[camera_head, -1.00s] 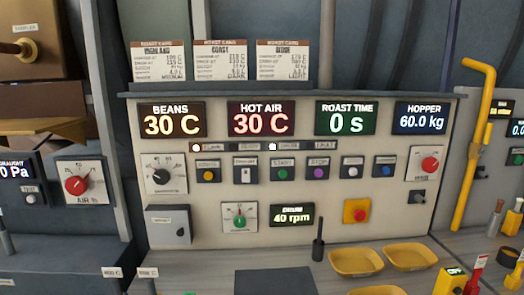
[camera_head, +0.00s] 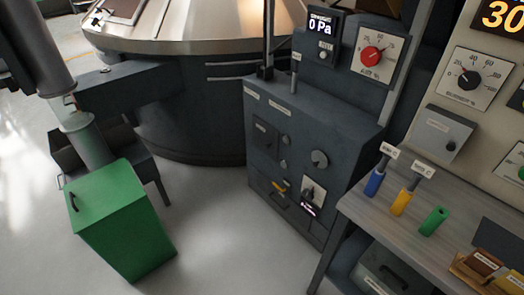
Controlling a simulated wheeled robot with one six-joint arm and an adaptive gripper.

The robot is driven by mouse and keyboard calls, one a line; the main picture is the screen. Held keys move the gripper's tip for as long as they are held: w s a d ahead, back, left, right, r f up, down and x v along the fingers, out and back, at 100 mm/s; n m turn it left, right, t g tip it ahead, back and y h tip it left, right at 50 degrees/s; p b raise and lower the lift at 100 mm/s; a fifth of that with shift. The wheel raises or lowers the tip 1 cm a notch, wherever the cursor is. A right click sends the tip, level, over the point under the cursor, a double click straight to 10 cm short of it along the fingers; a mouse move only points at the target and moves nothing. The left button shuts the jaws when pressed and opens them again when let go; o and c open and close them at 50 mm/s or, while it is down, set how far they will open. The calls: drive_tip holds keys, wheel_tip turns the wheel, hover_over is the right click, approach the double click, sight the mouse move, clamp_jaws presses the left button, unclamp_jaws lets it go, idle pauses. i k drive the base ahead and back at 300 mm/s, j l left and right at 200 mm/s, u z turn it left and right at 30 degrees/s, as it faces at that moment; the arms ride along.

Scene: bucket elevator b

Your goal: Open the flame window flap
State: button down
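A low dark grey cabinet (camera_head: 300,155) stands left of the workbench. Its front carries a small dark square plate (camera_head: 265,135), which lies flat against the face and may be the flame window flap; its label is too small to read. A round grey knob (camera_head: 319,158) and a small dial (camera_head: 308,192) are on the same face. A grey box with a label and a round lock (camera_head: 445,133) is on the control panel to the right. I cannot tell for certain which part is the flap. My gripper is not in view.
A large round dark drum (camera_head: 190,110) with a metal top stands behind. A green bin (camera_head: 122,220) is on the floor at left. Pale floor (camera_head: 225,250) before the cabinet is clear.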

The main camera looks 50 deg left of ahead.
sight(319, 159)
drive_tip(key=j+u, duration=0.15)
drive_tip(key=u, duration=0.8)
drive_tip(key=i+j, duration=0.5)
drive_tip(key=i+j+u, duration=0.15)
drive_tip(key=i+j, duration=0.35)
drive_tip(key=i, duration=0.1)
